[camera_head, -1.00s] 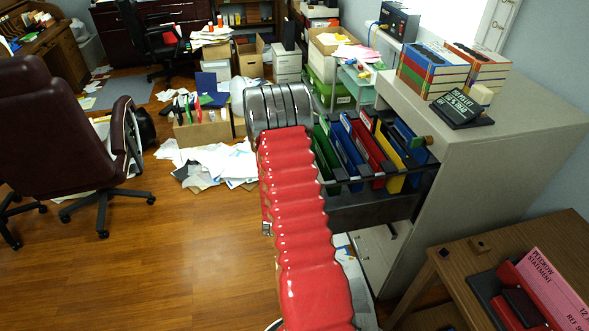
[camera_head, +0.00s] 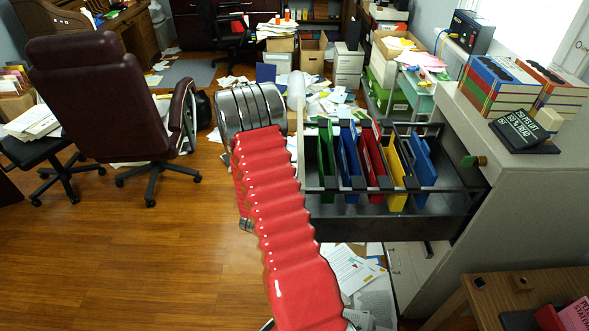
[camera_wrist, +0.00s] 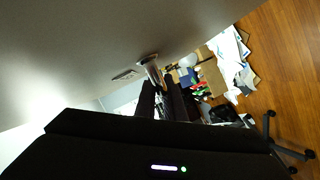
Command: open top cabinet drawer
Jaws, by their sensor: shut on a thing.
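The grey filing cabinet (camera_head: 500,195) stands at the right in the head view. Its top drawer (camera_head: 400,215) is pulled far out to the left and shows green, blue, red and yellow folders (camera_head: 375,165) inside. My red-sleeved arm covers part of the drawer's front end. In the wrist view the drawer's grey front (camera_wrist: 110,45) fills the upper left, with a metal handle (camera_wrist: 148,61) and a label holder. My gripper (camera_wrist: 160,88) is shut on the handle there; the exact contact is dark. The head view does not show my fingers.
A lower drawer (camera_head: 415,265) sits under the open one, with papers (camera_head: 350,275) on the floor beside it. A wooden table (camera_head: 510,290) is at the lower right. A dark red office chair (camera_head: 110,95) stands at the left. The wooden floor (camera_head: 150,250) at lower left is clear.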

